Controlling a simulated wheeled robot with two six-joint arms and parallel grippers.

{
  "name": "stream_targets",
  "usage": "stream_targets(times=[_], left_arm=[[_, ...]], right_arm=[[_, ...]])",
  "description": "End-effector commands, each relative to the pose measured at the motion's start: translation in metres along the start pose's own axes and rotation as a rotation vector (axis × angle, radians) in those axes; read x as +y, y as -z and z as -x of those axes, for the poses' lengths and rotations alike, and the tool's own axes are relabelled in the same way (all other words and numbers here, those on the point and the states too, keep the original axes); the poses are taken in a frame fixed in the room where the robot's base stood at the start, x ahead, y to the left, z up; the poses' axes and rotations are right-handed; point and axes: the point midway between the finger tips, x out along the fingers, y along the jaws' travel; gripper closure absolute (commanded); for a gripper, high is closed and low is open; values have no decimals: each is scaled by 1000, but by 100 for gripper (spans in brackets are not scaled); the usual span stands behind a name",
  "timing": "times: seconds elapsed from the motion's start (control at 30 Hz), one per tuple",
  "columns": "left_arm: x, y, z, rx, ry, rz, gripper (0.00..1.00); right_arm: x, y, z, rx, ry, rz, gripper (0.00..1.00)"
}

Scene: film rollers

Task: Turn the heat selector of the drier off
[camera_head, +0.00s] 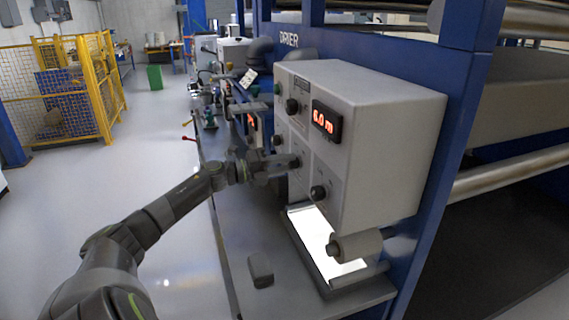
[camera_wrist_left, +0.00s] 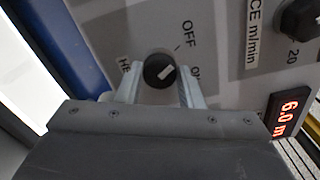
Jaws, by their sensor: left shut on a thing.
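The heat selector (camera_wrist_left: 158,70) is a round black knob with a white pointer mark, on the light grey control panel of the drier. In the left wrist view the labels HEAT, OFF and ON stand around it, and its white mark points to the right, towards the ON side rather than OFF. My left gripper (camera_wrist_left: 157,85) is shut on this knob, with one finger on each side. In the head view my left gripper (camera_head: 291,162) reaches the panel face from the left and largely hides the knob. My right gripper is not in view.
The control box (camera_head: 385,130) has a red display (camera_head: 326,121) reading 6.0 m and other black knobs, one above (camera_head: 292,106) and one lower right (camera_head: 319,193). A small dark block (camera_head: 260,268) lies on the bench.

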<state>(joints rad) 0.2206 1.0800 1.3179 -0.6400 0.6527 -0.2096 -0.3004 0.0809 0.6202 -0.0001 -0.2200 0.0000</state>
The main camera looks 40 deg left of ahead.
Motion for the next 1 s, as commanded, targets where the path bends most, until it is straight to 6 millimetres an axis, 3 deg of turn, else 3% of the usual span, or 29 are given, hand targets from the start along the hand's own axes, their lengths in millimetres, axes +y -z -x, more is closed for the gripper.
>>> stream_targets(times=[0.3, 0.33, 0.5, 0.8, 1.0], left_arm=[[0, -1, 0, -2, 0, 5, 89], [0, -1, 0, -2, 0, 5, 65], [0, 0, 0, -2, 0, 4, 45], [1, 0, 1, -1, 0, 2, 45], [4, 1, 16, 0, -4, 0, 45]], right_arm=[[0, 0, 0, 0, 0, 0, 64], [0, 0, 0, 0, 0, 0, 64], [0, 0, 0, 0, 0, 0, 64], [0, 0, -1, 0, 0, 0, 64], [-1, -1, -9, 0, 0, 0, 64]])
